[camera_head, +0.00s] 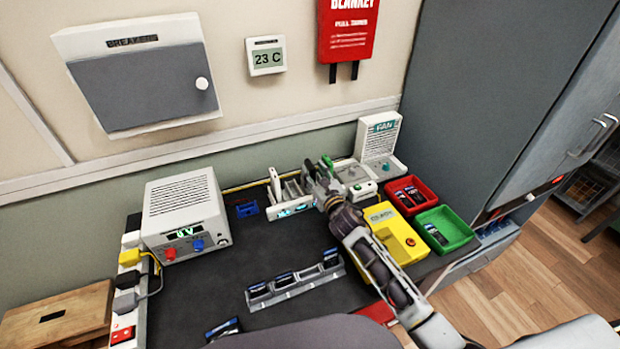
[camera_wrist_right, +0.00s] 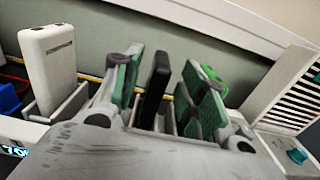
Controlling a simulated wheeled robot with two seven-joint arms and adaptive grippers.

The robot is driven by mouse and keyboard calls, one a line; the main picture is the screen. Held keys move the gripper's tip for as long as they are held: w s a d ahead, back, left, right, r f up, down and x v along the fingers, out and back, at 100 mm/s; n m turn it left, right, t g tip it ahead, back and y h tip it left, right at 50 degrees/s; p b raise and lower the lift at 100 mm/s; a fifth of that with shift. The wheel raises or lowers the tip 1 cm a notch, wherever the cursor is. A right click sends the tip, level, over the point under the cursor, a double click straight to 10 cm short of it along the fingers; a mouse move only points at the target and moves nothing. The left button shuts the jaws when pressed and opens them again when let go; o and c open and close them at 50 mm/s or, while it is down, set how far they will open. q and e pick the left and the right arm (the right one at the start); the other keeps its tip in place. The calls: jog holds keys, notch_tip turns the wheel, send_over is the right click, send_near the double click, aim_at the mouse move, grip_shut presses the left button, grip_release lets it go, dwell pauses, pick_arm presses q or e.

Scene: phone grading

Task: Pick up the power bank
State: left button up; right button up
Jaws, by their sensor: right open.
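My right gripper (camera_head: 318,172) reaches over the rack (camera_head: 292,208) at the back of the dark table. In the right wrist view its green-padded fingers (camera_wrist_right: 168,92) are open, one on each side of a thin black slab (camera_wrist_right: 156,84). The slab stands upright in a slot; I see a gap on both sides of it. A white block with a dark label (camera_wrist_right: 47,65) stands upright in the slot to the left, also seen in the head view (camera_head: 274,184). I cannot tell for sure which of the two is the power bank. My left gripper is not in view.
A white power supply (camera_head: 185,205) stands at the left. A yellow box (camera_head: 397,235), a red bin (camera_head: 424,200) and a green bin (camera_head: 458,228) are at the right. A grey phone rack (camera_head: 300,284) lies in front. A white fan unit (camera_head: 379,140) stands behind.

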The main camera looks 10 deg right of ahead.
jog(key=shift+w+a, duration=0.2)
jog(key=shift+w, duration=0.8)
jog(key=shift+r, duration=0.1)
grip_shut()
